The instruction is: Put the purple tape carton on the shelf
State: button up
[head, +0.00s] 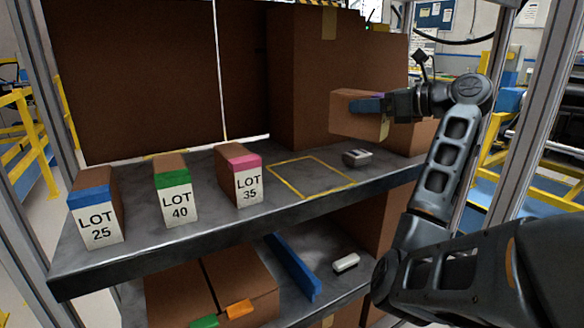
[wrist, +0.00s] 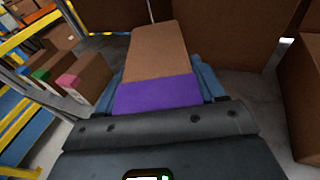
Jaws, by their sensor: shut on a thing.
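The purple tape carton (head: 352,112) is a brown box held above the right part of the shelf (head: 210,205). In the wrist view the carton (wrist: 157,55) shows a purple tape band near my gripper. My gripper (head: 368,106) is shut on it, with a blue finger on each side of the band (wrist: 158,90). The carton is clear of the shelf surface. A yellow outlined rectangle (head: 287,161) on the shelf is empty, to the left of and below the carton.
Cartons with blue (head: 95,212), green (head: 175,190) and pink tape (head: 239,175) stand in a row on the left. A small grey device (head: 357,157) lies right of the outline. Large brown boxes (head: 310,80) stand behind. A lower shelf holds a box (head: 240,280).

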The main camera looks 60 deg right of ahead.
jog(key=shift+w+a+f+b, duration=0.25)
jog(key=shift+w+a+f, duration=0.5)
jog(key=shift+w+f, duration=1.05)
jog(key=shift+w+a+f+b, duration=0.2)
jog(key=shift+w+a+f, duration=0.55)
jog(key=shift+w+f, duration=1.05)
jog(key=shift+w+a+f+b, duration=0.25)
jog(key=shift+w+a+f, duration=0.5)
jog(key=shift+w+f, duration=1.05)
jog(key=shift+f, duration=0.1)
jog(key=o, duration=1.4)
jog(key=shift+f, duration=0.1)
jog(key=shift+s+r, duration=0.15)
jog(key=shift+r, duration=0.05)
jog(key=v, duration=1.1)
jog(key=shift+s+a+r+p, duration=0.1)
jog(key=shift+s+a+p, duration=0.05)
jog(key=shift+s+p, duration=0.2)
